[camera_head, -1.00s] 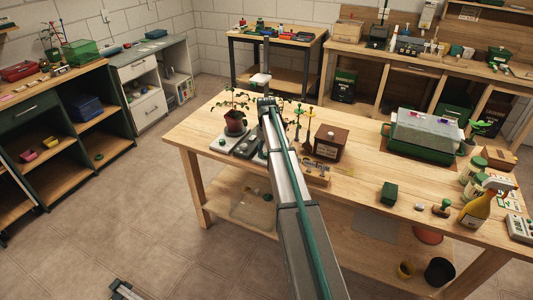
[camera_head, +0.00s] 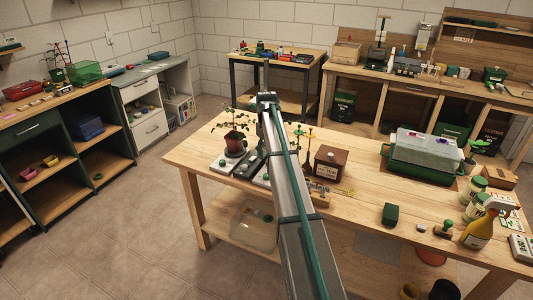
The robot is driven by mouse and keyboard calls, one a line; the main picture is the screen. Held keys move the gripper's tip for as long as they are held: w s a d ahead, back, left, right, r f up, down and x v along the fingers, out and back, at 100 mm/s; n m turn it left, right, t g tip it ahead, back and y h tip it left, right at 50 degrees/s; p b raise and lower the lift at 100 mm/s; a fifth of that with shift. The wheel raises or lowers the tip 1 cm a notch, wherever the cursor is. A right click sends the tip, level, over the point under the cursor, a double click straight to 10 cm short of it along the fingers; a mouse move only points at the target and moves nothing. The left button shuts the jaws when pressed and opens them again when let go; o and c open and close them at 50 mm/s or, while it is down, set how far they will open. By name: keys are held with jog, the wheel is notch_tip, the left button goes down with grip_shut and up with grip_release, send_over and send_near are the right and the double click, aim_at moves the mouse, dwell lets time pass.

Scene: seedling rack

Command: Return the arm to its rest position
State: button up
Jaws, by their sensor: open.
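My arm (camera_head: 295,225) runs from the bottom edge up over the work table (camera_head: 390,223). It is a long grey link with a green strip along it. Its far end shows near the picture's middle top, at a dark joint with a thin upright part. I see no gripper fingers in this view, and nothing shows in a grasp. The arm covers part of the table and some small things on it.
A potted plant (camera_head: 235,143), a brown box (camera_head: 330,162), a green container with a clear lid (camera_head: 420,158) and a spray bottle (camera_head: 477,231) stand on the table. Shelves (camera_head: 100,175) stand left. Floor (camera_head: 110,250) at lower left is clear.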

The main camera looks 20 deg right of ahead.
jog(key=s+a+f+m, duration=0.2)
jog(key=s+a+f, duration=1.3)
jog(key=f, duration=0.3)
jog(key=s+a+f+m, duration=0.1)
jog(key=s+a+f, duration=0.4)
jog(key=s, duration=0.4)
jog(key=s+a+f, duration=0.4)
jog(key=s, duration=0.5)
jog(key=s+f+g, duration=0.3)
jog(key=s+f, duration=0.6)
jog(key=s, duration=0.5)
jog(key=s+f+g, duration=0.3)
jog(key=s+f, duration=0.7)
jog(key=s, duration=0.5)
jog(key=shift+a+g, duration=0.2)
jog(key=shift+g, duration=0.2)
